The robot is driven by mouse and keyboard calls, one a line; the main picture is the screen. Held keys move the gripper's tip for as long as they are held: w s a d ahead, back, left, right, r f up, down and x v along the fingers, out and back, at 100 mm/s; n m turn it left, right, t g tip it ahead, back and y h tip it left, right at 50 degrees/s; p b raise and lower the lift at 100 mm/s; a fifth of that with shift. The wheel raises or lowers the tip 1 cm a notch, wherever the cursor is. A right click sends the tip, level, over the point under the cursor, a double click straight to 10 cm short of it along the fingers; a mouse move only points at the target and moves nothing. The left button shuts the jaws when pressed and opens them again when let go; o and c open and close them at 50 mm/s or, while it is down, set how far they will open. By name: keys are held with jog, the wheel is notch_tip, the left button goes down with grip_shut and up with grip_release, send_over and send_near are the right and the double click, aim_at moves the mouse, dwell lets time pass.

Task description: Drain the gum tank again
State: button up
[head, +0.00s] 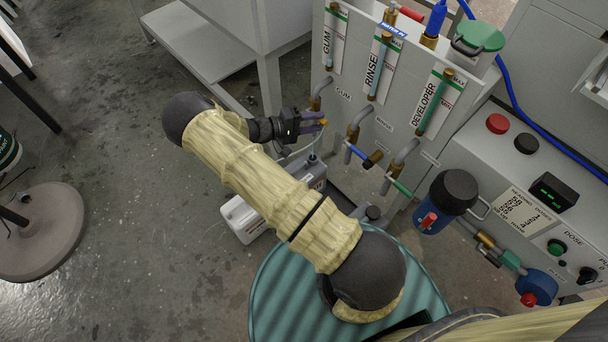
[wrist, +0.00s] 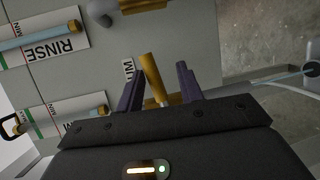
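The gum gauge, a sight tube (head: 330,42) on a white label marked GUM, is at the left end of the grey tank front (head: 352,85). A grey bent outlet pipe (head: 319,95) comes out below it. My gripper (head: 321,121) is just below that pipe. In the wrist view my gripper (wrist: 160,88) has its two dark fingers apart. A yellow-brass handle (wrist: 151,72) shows between them, with a gap visible on each side. Whether either finger touches it lower down is hidden. The handle's lower end and the valve body are mostly hidden.
The rinse tube (head: 378,68) and developer tube (head: 434,102) are to the right, with their own outlet pipes below. A white canister (head: 240,216) and a grey container (head: 314,170) stand on the floor beneath. A blue filter housing (head: 447,200) sticks out at right.

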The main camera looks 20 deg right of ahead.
jog(key=a+r+p, duration=0.2)
jog(key=a+r, duration=0.1)
jog(key=a, duration=1.1)
jog(key=s+r+t+y+b, duration=0.1)
jog(key=s+r+y+b, duration=0.3)
jog(key=s+y, duration=0.4)
jog(key=s+d+r+t+y+b, duration=0.1)
jog(key=s+r+y+b, duration=0.3)
jog(key=s, duration=0.7)
notch_tip(320, 180, up, 2)
jog(key=t+y, duration=0.1)
jog(key=y, duration=0.3)
jog(key=shift+d, duration=0.15)
